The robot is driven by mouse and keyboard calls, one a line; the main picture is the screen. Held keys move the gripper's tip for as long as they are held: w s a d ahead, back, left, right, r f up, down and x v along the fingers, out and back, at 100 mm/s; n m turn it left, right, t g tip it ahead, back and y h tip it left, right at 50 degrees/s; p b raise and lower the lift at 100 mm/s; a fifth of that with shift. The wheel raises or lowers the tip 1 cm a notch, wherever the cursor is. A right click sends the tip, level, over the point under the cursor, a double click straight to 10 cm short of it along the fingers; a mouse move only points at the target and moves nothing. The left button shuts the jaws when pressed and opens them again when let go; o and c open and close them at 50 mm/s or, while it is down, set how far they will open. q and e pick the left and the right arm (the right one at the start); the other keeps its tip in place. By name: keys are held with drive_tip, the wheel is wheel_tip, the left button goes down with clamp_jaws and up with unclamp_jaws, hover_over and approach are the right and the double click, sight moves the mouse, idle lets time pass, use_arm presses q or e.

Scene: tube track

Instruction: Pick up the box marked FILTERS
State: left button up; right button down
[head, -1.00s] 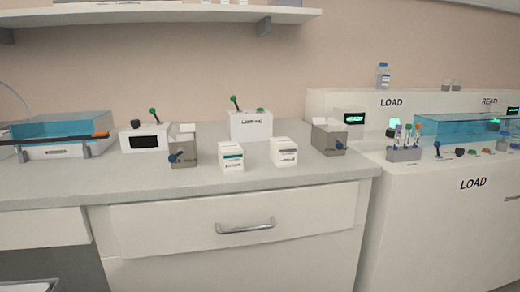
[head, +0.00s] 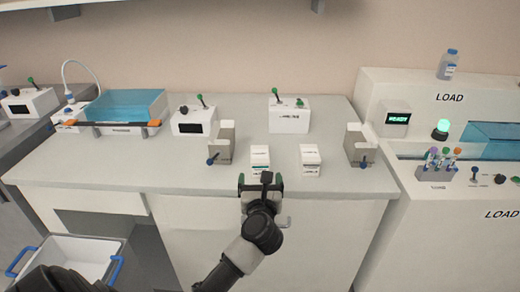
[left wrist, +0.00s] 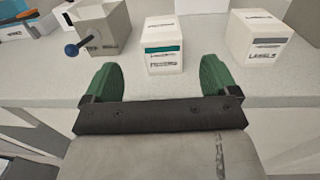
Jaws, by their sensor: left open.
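A white box with a teal stripe (head: 259,158) stands upright near the counter's front edge. In the left wrist view the teal-striped box (left wrist: 163,44) carries blurred print that looks like FILTERS. A second white box (head: 310,158) stands to its right; its print reads like LABELS in the left wrist view (left wrist: 258,37). My left gripper (head: 260,182) is open and empty, just in front of the teal-striped box at the counter edge. Its green fingers (left wrist: 160,75) point toward that box, one to each side, apart from it. My right gripper is not in view.
Grey holders with blue knobs stand left (head: 222,143) and right (head: 357,148) of the boxes. A white device with a green lever (head: 289,115) stands behind. The counter (head: 120,170) is clear at front left. A white bin (head: 80,245) stands below left.

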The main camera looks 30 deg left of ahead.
sight(260, 155)
use_arm(q)
drive_tip(key=x, duration=0.4)
drive_tip(key=shift+w+a, duration=0.1)
drive_tip(key=x, duration=0.5)
drive_tip(key=shift+w+a+f+b, duration=0.1)
drive_tip(key=shift+w+b, duration=0.2)
drive_tip(key=shift+w+a, duration=0.2)
drive_tip(key=shift+w, duration=0.1)
drive_tip(key=c, duration=1)
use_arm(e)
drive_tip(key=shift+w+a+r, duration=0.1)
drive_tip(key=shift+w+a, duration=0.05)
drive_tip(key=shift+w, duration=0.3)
